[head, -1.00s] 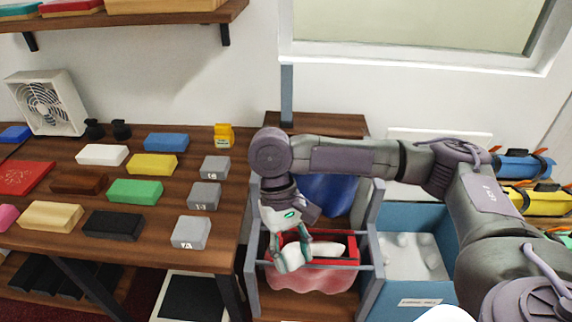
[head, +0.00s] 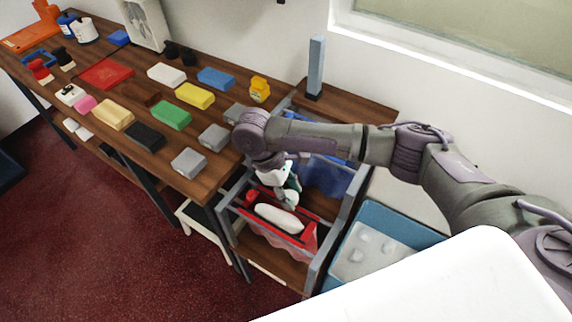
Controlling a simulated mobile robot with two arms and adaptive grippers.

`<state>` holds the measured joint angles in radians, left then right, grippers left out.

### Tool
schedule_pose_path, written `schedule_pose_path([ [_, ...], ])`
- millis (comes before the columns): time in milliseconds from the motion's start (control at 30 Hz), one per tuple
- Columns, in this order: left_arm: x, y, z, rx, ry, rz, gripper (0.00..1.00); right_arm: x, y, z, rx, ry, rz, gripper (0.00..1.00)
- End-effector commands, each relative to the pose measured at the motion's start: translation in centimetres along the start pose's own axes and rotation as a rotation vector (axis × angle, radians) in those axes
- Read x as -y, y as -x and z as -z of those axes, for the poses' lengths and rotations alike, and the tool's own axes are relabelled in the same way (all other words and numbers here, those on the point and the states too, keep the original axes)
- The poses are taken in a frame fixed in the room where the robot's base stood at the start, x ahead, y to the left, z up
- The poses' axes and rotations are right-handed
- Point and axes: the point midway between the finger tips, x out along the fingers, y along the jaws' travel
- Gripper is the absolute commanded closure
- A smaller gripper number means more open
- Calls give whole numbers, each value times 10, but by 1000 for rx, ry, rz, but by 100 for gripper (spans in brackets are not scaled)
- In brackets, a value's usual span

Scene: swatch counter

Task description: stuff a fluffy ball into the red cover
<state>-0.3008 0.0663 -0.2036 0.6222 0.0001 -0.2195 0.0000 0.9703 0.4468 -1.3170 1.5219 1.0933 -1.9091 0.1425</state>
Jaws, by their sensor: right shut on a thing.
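The red cover (head: 309,238) hangs open in a grey rack, its red rim on top and pinkish cloth below. A white fluffy ball (head: 278,218) shows as a long, squeezed shape in its opening. My right gripper (head: 291,199) reaches down at the far side of the opening, shut on the white ball; its fingertips are small and partly hidden. More white fluffy balls (head: 366,248) lie in a blue bin to the right. My left gripper is out of view.
The grey rack (head: 316,274) has rails around the cover, with blue cloth (head: 328,178) hanging behind. The blue bin (head: 391,213) stands close on the right. A wooden counter (head: 143,98) on the left holds several coloured blocks. Red floor lies open at lower left.

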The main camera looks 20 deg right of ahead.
Motion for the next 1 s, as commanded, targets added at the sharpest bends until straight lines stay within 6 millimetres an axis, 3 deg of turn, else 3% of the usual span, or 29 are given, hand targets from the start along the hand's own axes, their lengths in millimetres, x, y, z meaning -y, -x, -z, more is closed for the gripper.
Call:
schedule_pose_path([
  [33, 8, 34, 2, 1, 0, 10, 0, 4, 16, 0, 3, 111, -38, 66],
  [100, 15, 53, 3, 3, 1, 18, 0, 4, 16, 7, 2, 266, -102, 66],
  [333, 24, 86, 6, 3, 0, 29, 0, 8, 13, 20, -1, 601, -245, 66],
  [567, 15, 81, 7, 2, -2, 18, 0, 8, 4, 27, -2, 668, -277, 66],
  [733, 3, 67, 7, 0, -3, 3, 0, 8, -8, 32, -2, 667, -277, 66],
  [1000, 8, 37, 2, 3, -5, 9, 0, 8, -33, 42, -1, 666, -278, 66],
])
